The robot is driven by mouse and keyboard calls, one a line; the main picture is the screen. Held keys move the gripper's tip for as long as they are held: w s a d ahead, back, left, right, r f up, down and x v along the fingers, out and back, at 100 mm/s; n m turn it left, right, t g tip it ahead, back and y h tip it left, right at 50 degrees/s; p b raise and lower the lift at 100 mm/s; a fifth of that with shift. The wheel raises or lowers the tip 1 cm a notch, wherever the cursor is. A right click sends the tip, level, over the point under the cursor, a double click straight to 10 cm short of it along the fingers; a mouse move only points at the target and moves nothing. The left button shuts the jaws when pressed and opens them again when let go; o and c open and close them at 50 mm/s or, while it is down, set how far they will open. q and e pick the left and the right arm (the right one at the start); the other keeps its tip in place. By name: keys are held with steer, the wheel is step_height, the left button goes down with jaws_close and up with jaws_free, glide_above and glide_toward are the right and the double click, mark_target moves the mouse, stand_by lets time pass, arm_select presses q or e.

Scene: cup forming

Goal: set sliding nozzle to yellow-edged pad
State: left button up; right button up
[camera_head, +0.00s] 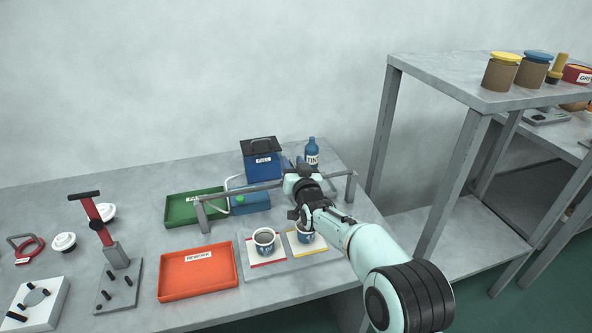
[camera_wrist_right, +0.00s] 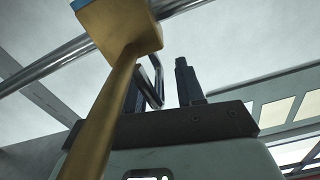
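A grey rail (camera_head: 236,192) spans the back of the table above the pads. My right gripper (camera_head: 302,187) is at the rail's middle, over the yellow-edged pad. The yellow-edged pad (camera_head: 322,246) bears a blue and white cup (camera_head: 305,238), partly behind my right arm. The nozzle is hidden by my gripper in the head view. In the wrist view a brass nozzle (camera_wrist_right: 122,35) with a long spout hangs close by on the rail. The fingers of my right gripper (camera_wrist_right: 160,70) stand apart, with a thin metal handle (camera_wrist_right: 157,75) between them. My left gripper is out of view.
A red-edged pad (camera_head: 283,263) with another cup (camera_head: 264,241) lies left of the yellow-edged one. An orange tray (camera_head: 198,275), a green tray (camera_head: 190,208), a blue box (camera_head: 262,168) and a blue bottle (camera_head: 311,153) stand around. A tall shelf (camera_head: 440,75) rises at right.

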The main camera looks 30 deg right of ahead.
steer(key=v, duration=1.3)
steer(key=shift+s, duration=0.2)
steer(key=shift+r+p, duration=0.1)
steer(key=shift+p, duration=0.2)
